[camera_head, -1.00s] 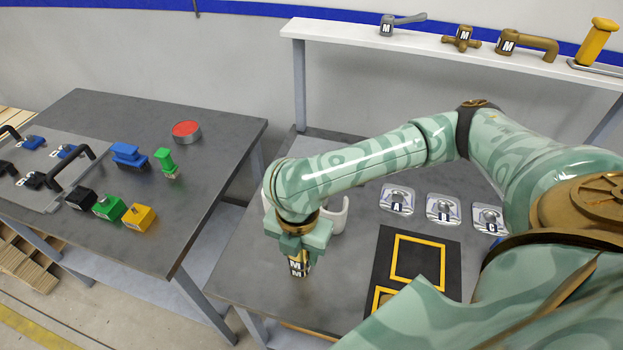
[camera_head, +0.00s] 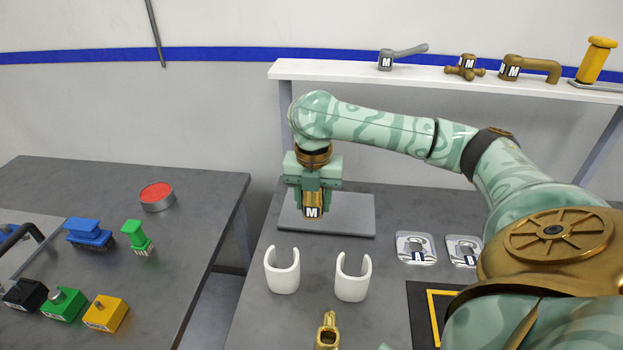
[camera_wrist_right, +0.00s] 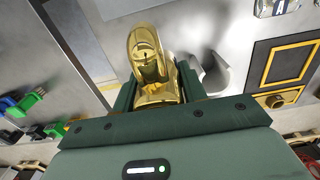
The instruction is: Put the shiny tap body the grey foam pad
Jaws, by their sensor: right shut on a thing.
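A shiny brass tap body (camera_head: 312,208) with a white label marked M is held upright in my right gripper (camera_head: 312,194). In the right wrist view the tap body (camera_wrist_right: 148,55) shows its polished, rounded gold shape between the fingers of the right gripper (camera_wrist_right: 156,88). The grey foam pad (camera_head: 350,218) lies flat on the right table, toward its back edge. The gripper and tap body are over the pad's left part. I cannot tell whether the tap body's lower end touches the pad. My left gripper is not in view.
Two white curved holders (camera_head: 282,272) stand in front of the pad. A brass piece (camera_head: 327,332) is at the bottom edge. Metal plates (camera_head: 416,248) and a black, yellow-framed mat (camera_head: 420,310) lie to the right. A white shelf (camera_head: 350,72) with taps stands behind.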

